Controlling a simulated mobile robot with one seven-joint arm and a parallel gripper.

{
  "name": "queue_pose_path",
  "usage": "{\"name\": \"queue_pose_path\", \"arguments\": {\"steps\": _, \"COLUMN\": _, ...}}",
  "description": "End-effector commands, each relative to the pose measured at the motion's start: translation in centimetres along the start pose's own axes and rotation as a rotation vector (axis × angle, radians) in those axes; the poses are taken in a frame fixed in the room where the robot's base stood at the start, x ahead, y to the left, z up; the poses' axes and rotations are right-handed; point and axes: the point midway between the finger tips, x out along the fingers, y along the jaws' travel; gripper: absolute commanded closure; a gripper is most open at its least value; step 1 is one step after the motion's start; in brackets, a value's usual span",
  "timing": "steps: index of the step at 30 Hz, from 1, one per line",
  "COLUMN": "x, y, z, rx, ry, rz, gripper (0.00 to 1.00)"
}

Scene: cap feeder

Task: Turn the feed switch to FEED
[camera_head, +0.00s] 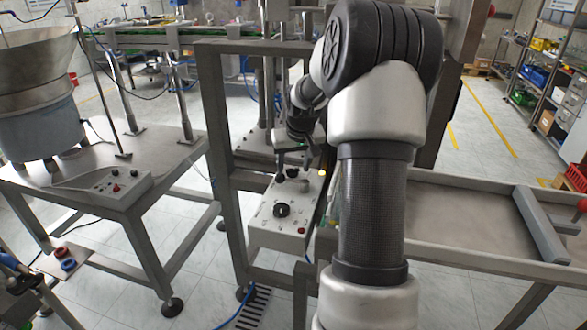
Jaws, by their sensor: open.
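A light grey control box (274,235) stands on the frame in the middle of the head view. On its sloped top is a black rotary knob (282,210), with small marks around it that are too small to read. A second, grey knob (292,172) sits farther up the panel. I cannot tell from the lettering which one is the feed switch. My gripper (293,180) is open and points down over the upper part of the panel, its fingers around or just above the grey knob. Whether they touch it cannot be told. The black knob is clear of the fingers.
A red button (301,230) and a lit yellow lamp (321,172) are on the same box. Frame posts (222,150) stand close on the left. A bowl feeder (40,100) and a small switch box (112,188) are on the left table. A tray (460,205) lies right.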

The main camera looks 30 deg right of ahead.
Motion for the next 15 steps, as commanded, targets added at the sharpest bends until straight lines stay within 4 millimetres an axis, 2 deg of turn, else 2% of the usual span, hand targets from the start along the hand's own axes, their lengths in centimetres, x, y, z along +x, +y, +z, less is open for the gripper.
{"name": "queue_pose_path", "arguments": {"steps": 4, "x": 0.73, "y": 0.00, "z": 0.04, "rx": 0.000, "ry": -0.001, "rz": 0.000, "gripper": 0.48}}
{"name": "queue_pose_path", "arguments": {"steps": 11, "x": 0.75, "y": 0.01, "z": 0.02, "rx": 0.000, "ry": -0.001, "rz": 0.000, "gripper": 0.48}}
{"name": "queue_pose_path", "arguments": {"steps": 15, "x": 0.74, "y": 0.01, "z": 0.03, "rx": 0.000, "ry": -0.001, "rz": 0.000, "gripper": 0.69}}
